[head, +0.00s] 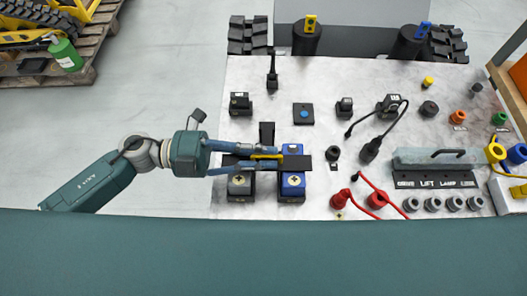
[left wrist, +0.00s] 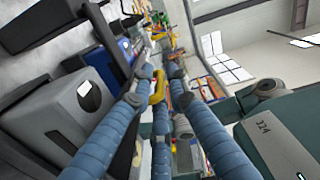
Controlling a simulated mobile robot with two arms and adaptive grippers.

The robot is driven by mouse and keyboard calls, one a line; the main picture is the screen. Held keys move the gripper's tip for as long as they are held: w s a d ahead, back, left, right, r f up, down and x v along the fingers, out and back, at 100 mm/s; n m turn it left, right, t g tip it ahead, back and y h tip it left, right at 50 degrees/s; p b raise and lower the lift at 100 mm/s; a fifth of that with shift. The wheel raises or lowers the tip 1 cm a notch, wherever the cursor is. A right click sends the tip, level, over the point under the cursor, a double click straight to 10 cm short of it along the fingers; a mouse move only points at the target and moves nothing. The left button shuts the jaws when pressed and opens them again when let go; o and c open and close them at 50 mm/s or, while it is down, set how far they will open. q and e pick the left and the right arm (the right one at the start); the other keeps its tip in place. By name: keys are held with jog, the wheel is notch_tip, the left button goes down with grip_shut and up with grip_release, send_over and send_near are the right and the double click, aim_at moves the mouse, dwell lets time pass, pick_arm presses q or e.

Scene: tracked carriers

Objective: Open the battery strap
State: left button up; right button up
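A black strap (head: 300,163) lies across a grey battery (head: 240,184) and a blue battery (head: 292,184). A yellow buckle lever (head: 266,156) is on the strap; a curved part of it also shows in the left wrist view (left wrist: 158,86). My left gripper (head: 275,157) reaches in from the left over the batteries. Its blue fingers are straight and stand apart, on both sides of the yellow lever. Whether they touch the lever is not clear. My right gripper is not in view.
A second black strap piece (head: 267,132) stands just behind the gripper. Black blocks, a tool (head: 272,75) and a black cable plug (head: 370,150) lie around. Red plugs (head: 340,199) sit to the right, beside a grey handled cover (head: 437,159). The table's left edge is close.

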pick_arm(q)
grip_shut()
jog(key=shift+r, duration=0.1)
